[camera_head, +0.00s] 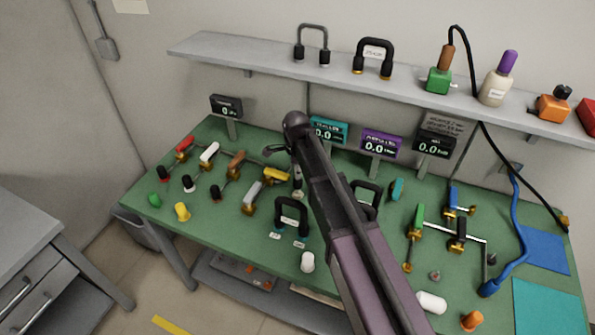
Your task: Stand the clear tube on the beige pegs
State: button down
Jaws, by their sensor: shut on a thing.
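My arm reaches in from the lower right, and its end bends down over the middle of the green bench. My gripper (297,173) is small and partly hidden beside the arm, just right of a yellow-handled clamp. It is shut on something. A small pale piece (298,194) shows right below it and fits the clear tube, but its outline is too faint to be sure. I cannot tell whether it touches the bench. I cannot make out the beige pegs; my arm covers part of the bench.
Clamps with coloured handles, such as a red one (185,143), crowd the left half. A black handle frame (291,215) stands in front of my gripper. Digital displays (381,144) line the back under a grey shelf (240,52). A blue cable (521,225) lies at right.

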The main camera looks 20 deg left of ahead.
jog(key=shift+f+b, duration=1.65)
jog(key=shift+f, duration=0.1)
jog(key=shift+c, duration=2.1)
grip_release()
jog(key=shift+r, duration=0.1)
jog(key=shift+r, duration=0.1)
